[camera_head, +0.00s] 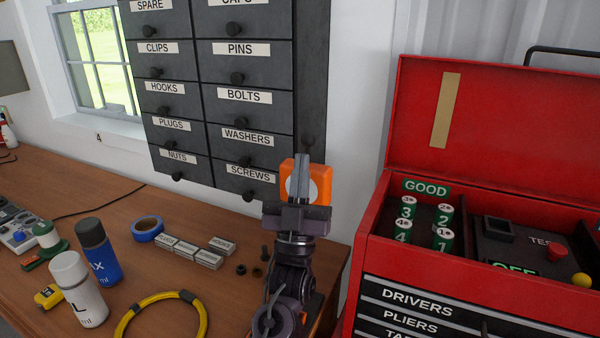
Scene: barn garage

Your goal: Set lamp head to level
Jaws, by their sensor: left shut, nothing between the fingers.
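An orange block with a pale round patch (321,180) stands at the back right end of the workbench, against the wall. It may be the lamp head, but I cannot tell for sure. My left gripper (300,162) is in front of it, its fingers shut and pointing up and away, with nothing between them. My right gripper is out of view.
The wooden workbench (130,195) carries a yellow ring (127,323), blue tape (147,229), small labelled boxes (209,259), and a white (79,289) and a blue (98,252) can. Labelled drawers (235,104) hang behind. An open red toolbox (480,120) stands close on the right.

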